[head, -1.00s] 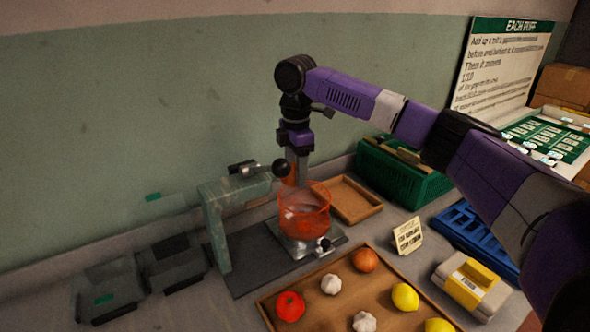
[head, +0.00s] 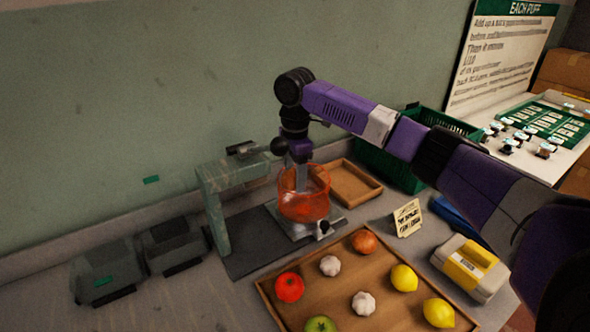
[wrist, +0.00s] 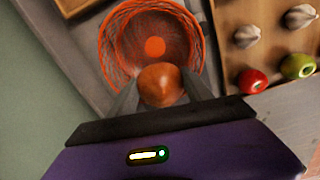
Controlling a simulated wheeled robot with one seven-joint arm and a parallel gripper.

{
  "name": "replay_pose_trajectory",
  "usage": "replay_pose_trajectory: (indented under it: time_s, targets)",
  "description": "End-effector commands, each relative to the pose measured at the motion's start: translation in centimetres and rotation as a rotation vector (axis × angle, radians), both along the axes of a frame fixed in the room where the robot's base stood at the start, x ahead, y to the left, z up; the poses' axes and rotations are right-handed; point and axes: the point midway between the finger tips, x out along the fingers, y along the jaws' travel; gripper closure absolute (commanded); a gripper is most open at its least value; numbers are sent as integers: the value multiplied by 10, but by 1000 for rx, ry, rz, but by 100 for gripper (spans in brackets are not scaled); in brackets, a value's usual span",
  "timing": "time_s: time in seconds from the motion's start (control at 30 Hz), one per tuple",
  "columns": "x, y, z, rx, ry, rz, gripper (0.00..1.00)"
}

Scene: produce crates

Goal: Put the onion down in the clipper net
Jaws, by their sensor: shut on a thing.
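The onion (wrist: 163,85) is brown-orange and round. My gripper (wrist: 163,92) is shut on it, with one finger on each side. The clipper net (wrist: 108,40) is an orange-red mesh basket, open at the top, and shows just past the onion in the wrist view. In the head view the net (head: 304,206) stands on a metal plate beside the green clipper frame, and my gripper (head: 301,183) points down into its mouth. The onion cannot be made out clearly there behind the mesh and fingers. An orange disc shows at the net's bottom.
A wooden tray (head: 268,297) in front holds tomato, garlic, lemons, a green fruit and another onion-like item. The green clipper frame (head: 215,215) stands close left of the net. An empty small wooden tray (head: 352,186) and a green crate (head: 388,168) lie right.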

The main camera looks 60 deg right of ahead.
Motion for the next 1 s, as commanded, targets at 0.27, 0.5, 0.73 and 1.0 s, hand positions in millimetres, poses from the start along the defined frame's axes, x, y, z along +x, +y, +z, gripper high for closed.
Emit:
replay_pose_trajectory:
  time_s: [0.27,0.5,0.73,1.0]
  targets:
    - [0,0,-27,0,0,-1,89]
    - [0,0,-49,1,1,0,89]
    - [0,0,-70,1,1,-1,89]
    - [0,0,-87,0,0,-1,89]
